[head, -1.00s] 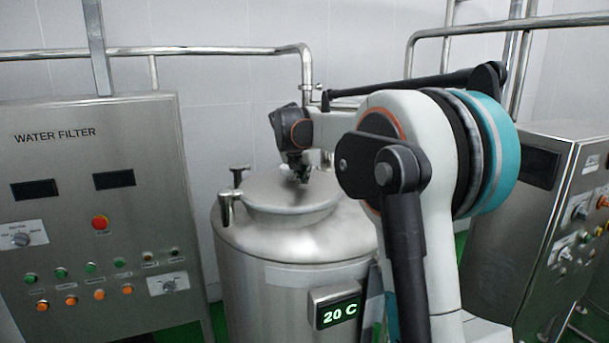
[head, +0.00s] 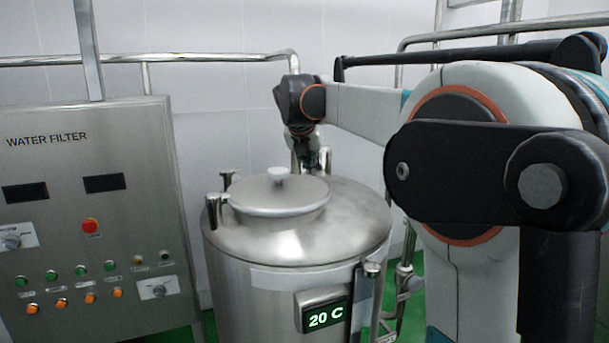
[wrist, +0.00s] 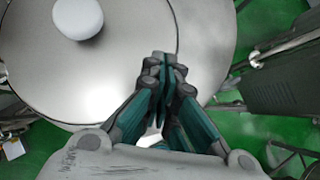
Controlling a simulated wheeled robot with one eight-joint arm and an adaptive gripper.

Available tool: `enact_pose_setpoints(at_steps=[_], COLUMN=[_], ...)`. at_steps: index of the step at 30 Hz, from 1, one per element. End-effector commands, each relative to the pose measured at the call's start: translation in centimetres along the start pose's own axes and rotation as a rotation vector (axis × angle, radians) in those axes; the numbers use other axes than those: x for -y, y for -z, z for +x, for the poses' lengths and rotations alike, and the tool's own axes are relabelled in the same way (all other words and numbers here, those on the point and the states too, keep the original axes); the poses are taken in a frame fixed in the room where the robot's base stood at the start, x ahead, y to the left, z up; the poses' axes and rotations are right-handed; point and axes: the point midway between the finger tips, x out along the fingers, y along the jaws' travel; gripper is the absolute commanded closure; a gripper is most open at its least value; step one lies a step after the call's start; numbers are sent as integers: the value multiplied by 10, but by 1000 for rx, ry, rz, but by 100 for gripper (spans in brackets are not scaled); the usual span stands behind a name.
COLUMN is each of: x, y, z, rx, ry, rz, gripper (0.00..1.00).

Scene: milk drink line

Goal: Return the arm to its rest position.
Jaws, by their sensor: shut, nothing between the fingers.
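My gripper (head: 308,163) is in the head view, pointing down just behind the right side of the steel tank's lid (head: 278,196). In the wrist view my gripper (wrist: 163,65) is shut, its fingertips together with nothing between them. Below it there the steel tank's round lid (wrist: 120,75) with a white knob (wrist: 78,18) shows at the upper left. My arm reaches in from the right of the head view and hides what is behind it.
The steel tank (head: 250,300) has a display (head: 325,318) reading 20 C. A water filter panel (head: 90,215) with buttons stands at the left. Pipes (head: 190,57) run along the back wall. Green floor (wrist: 245,130) shows beside the tank in the wrist view.

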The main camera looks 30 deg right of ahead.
Motion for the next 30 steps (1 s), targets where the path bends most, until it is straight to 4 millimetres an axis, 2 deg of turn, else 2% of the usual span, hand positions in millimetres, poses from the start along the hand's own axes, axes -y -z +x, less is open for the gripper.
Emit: enact_pose_setpoints(at_steps=[4,11,14,16,20,30], x=[7,10,8,6,0,-3], y=[-2,-4,4,20,75,266], z=[-12,-17,-16,-15,-13,1], rx=[0,0,-1,-3,-19,-163], ry=[-1,-1,-7,-21,-68,-183], rz=[0,0,25,87,311,1098], gripper=[100,100,100,100,100,100])
